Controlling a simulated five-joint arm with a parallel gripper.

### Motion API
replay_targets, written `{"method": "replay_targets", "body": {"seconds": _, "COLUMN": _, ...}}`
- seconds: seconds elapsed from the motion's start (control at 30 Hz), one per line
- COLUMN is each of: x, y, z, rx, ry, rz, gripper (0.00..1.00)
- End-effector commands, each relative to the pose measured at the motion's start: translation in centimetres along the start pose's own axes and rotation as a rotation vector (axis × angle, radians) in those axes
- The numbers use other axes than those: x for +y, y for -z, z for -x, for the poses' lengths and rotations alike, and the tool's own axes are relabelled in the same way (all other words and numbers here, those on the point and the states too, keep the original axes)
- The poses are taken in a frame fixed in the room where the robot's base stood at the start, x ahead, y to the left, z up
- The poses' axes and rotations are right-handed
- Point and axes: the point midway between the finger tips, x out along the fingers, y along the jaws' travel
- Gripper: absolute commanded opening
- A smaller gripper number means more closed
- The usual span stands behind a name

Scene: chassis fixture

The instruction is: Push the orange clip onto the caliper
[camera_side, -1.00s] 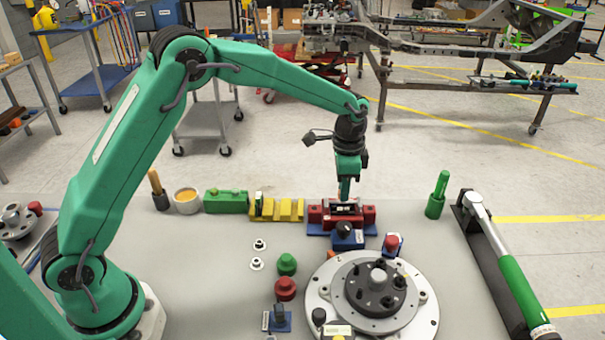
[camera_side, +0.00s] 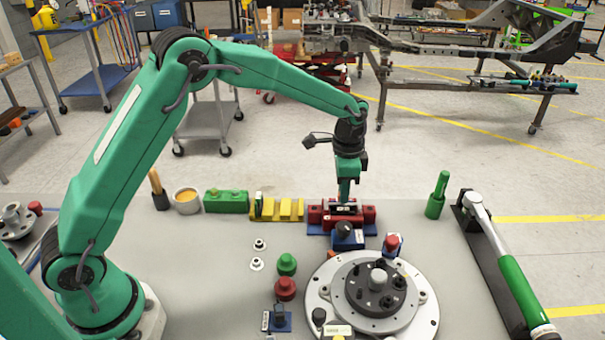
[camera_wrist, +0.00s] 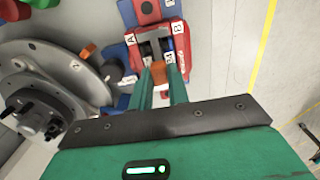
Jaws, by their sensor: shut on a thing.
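The red caliper (camera_side: 368,214) stands on a blue base at the far side of the bench. In the wrist view the caliper (camera_wrist: 182,50) shows its dark slot and lettered labels. My gripper (camera_side: 344,201) points down at the middle of the caliper. In the wrist view my gripper (camera_wrist: 160,78) is shut on the orange clip (camera_wrist: 158,71), which sits between the fingertips at the near end of the slot. The fingers hide part of the clip, and I cannot tell whether it touches the caliper. In the side view the clip is hidden.
A round metal hub (camera_side: 424,312) stands in front of the caliper. A blue block with a black knob (camera_side: 344,240) lies close before it. Yellow blocks (camera_side: 285,209) are to its left, and a green cylinder (camera_side: 436,200) and a torque wrench (camera_side: 515,280) to its right.

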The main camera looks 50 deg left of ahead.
Motion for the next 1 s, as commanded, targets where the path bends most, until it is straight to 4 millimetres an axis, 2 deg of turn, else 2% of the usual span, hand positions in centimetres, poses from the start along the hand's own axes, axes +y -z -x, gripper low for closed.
{"method": "replay_targets", "body": {"seconds": 1.0, "x": 0.00, "y": -0.01, "z": -0.98, "rx": -0.001, "ry": 0.000, "rz": 0.000, "gripper": 0.00}}
